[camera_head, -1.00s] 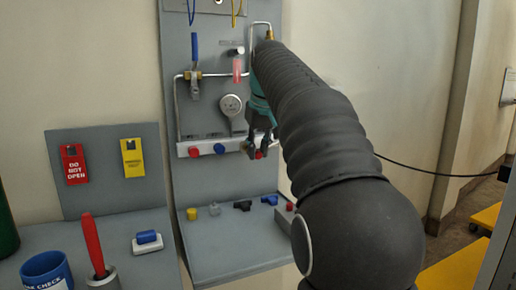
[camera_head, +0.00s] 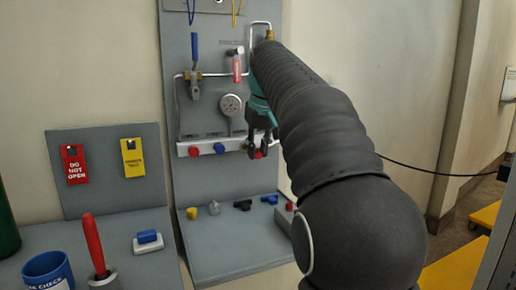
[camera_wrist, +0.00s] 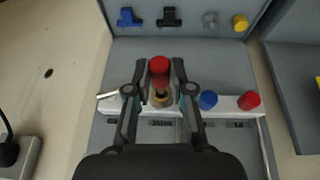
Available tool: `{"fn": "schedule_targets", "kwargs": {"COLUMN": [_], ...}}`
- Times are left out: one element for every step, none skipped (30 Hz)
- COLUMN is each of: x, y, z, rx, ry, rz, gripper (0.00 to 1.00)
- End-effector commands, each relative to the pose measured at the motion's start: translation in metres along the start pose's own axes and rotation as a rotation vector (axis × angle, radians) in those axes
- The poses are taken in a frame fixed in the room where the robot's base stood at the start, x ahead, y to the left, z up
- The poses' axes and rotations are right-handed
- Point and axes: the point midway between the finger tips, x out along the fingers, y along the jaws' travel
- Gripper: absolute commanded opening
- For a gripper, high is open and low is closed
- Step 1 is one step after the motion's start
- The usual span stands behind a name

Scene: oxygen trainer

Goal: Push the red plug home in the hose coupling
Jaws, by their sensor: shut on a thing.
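The red plug (camera_wrist: 160,66) shows between the fingertips of my gripper (camera_wrist: 160,72) in the wrist view. My gripper is shut on it, one finger on each side. A brass fitting (camera_wrist: 160,98), seemingly the hose coupling, lies in line with the plug, between the fingers. I cannot tell how deep the plug sits in it. In the head view my gripper (camera_head: 259,150) is at the right end of the white rail, with a bit of the red plug (camera_head: 258,155) showing below it. My arm hides part of the panel there.
A blue knob (camera_wrist: 208,99) and a red knob (camera_wrist: 249,101) sit on the white rail (camera_head: 206,149) beside my gripper. A gauge (camera_head: 231,104) is above. Several small fittings lie on the grey shelf (camera_head: 235,262) below. A black cable (camera_head: 430,173) runs along the wall.

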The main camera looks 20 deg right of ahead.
Motion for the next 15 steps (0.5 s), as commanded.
{"fn": "schedule_targets", "kwargs": {"x": [0.0001, 0.0003, 0.0005, 0.0008, 0.001, 0.0013, 0.0016, 0.0017, 0.002, 0.0022, 0.0023, 0.0026, 0.0027, 0.0029, 0.0032], "y": [0.0, 0.0, 0.0, 0.0, 0.0, 0.0, 0.0, 0.0001, 0.0001, 0.0001, 0.0001, 0.0001, 0.0001, 0.0001, 0.0001], "z": [-0.0003, -0.0006, -0.0011, -0.0015, -0.002, -0.0027, -0.0032, -0.0037, -0.0044, -0.0049, -0.0054, -0.006, -0.0065, -0.0069, -0.0075], "rx": [0.0, 0.0, 0.0, 0.0, 0.0, 0.0, 0.0, 0.0, 0.0, 0.0, 0.0, 0.0, 0.0, 0.0, 0.0], "ry": [0.0, 0.0, 0.0, 0.0, 0.0, -0.001, -0.001, -0.001, -0.001, -0.001, 0.0, 0.0, 0.0, 0.0, 0.0], "rz": [0.0, 0.0, 0.0, 0.0, 0.0, 0.0, 0.0, 0.0, 0.0, 0.0, 0.0, 0.0, 0.0, 0.0, 0.0], "gripper": [0.0, 0.0, 0.0, 0.0, 0.0, 0.0, 0.0, 0.0, 0.0, 0.0, 0.0, 0.0, 0.0, 0.0, 0.0]}}
